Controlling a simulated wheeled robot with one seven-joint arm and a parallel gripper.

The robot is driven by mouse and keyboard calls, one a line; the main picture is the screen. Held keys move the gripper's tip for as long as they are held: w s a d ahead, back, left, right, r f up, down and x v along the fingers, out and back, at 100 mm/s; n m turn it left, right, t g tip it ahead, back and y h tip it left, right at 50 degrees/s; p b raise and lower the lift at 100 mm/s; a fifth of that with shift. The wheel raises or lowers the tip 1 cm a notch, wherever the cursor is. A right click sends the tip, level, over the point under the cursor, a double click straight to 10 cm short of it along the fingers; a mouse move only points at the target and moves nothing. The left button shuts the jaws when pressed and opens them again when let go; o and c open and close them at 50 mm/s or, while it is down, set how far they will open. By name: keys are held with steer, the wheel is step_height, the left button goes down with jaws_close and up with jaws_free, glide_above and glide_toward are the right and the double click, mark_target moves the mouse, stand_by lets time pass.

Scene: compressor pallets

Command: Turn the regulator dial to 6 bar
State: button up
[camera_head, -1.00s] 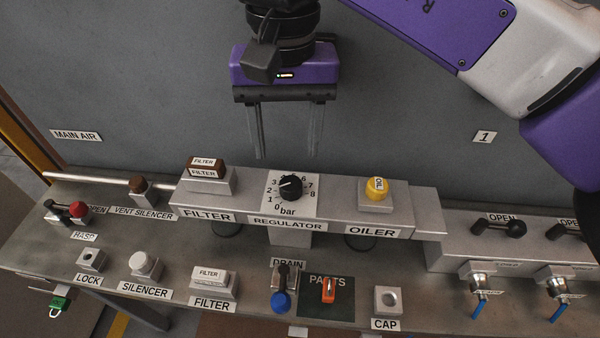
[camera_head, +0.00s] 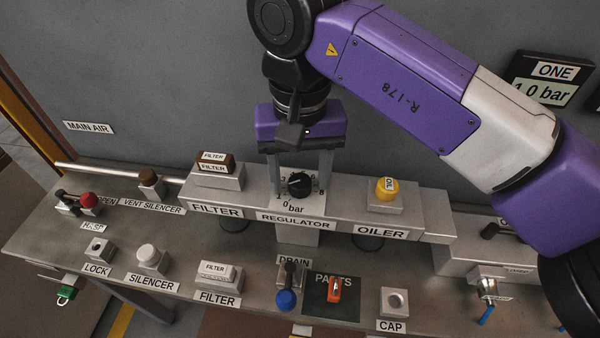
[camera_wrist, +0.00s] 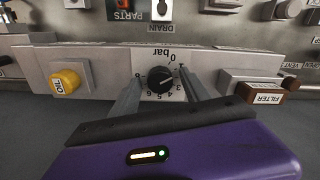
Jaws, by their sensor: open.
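The regulator dial (camera_head: 300,185) is a black round knob on a white plate with numbers and "bar" printed on it. It also shows in the wrist view (camera_wrist: 160,78), with a pale pointer mark on its face. My gripper (camera_head: 300,190) is open over the dial, its two fingers on the left and right of the knob. In the wrist view the fingers (camera_wrist: 158,92) stand apart on either side of the dial, with visible gaps. The fingers hide part of the number scale, and I cannot read the exact setting.
The brown-topped filter block (camera_head: 215,163) stands left of the dial and the yellow oiler cap (camera_head: 387,188) right of it. In front are a drain valve with a blue end (camera_head: 286,299) and a parts mat (camera_head: 318,305). A display (camera_head: 545,90) reads "1.0 bar".

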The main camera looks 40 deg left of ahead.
jaws_close()
